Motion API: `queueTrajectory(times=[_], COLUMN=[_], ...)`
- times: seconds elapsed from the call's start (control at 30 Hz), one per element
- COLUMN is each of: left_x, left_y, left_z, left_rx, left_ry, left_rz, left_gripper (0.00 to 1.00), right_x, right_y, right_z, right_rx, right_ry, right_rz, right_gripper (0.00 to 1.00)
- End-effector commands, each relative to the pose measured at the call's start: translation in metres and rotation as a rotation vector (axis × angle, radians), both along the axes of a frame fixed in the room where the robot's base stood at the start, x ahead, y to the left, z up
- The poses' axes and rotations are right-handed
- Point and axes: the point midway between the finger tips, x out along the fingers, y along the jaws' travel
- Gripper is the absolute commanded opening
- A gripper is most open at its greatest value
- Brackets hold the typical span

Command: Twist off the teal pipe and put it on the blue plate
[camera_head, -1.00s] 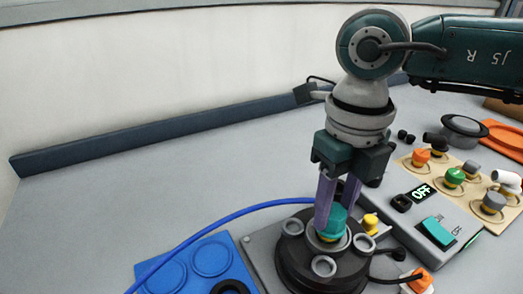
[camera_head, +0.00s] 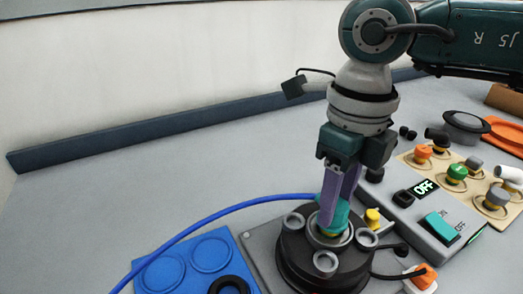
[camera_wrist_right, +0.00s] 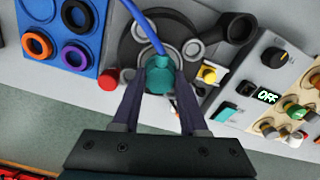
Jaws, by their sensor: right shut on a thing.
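The teal pipe (camera_head: 337,215) stands in the middle of a round black fixture (camera_head: 300,262), above a yellow-orange ring. My right gripper (camera_head: 335,205) points down with its purple fingers shut on the teal pipe. In the right wrist view the teal pipe (camera_wrist_right: 160,75) sits between the two fingertips, and a blue hose (camera_wrist_right: 146,28) runs to it. The pipe looks still seated in the fixture. The blue plate (camera_head: 210,252) lies to the left of the fixture. It has round raised spots and a dark ring at its front. My left gripper is not in view.
A control box with a teal switch (camera_head: 440,228) and an "OFF" display (camera_head: 426,187) stands to the right. A tan board (camera_head: 470,184) with coloured knobs lies beyond it. The blue hose arches over the plate. The table behind and left is clear.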

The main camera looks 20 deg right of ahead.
Motion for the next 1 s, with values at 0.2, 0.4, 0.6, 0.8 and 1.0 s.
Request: queueTrajectory(times=[0.2, 0.4, 0.6, 0.8, 1.0], left_x=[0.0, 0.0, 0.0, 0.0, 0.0], left_y=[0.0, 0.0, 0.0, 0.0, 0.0], left_z=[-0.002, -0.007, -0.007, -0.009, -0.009], left_rx=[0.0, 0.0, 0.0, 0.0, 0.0], left_ry=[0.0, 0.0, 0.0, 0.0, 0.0], left_rz=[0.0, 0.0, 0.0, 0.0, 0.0], left_gripper=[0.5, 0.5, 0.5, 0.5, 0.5], right_x=[0.0, 0.0, 0.0, 0.0, 0.0], right_y=[0.0, 0.0, 0.0, 0.0, 0.0], right_z=[-0.001, -0.001, 0.0, -0.001, 0.0], right_rx=[0.0, 0.0, -0.001, -0.001, 0.0], right_ry=[0.0, -0.002, -0.001, -0.001, 0.0], right_rz=[0.02, 0.117, 0.134, 0.153, 0.171], right_gripper=[0.0, 0.0, 0.0, 0.0, 0.48])
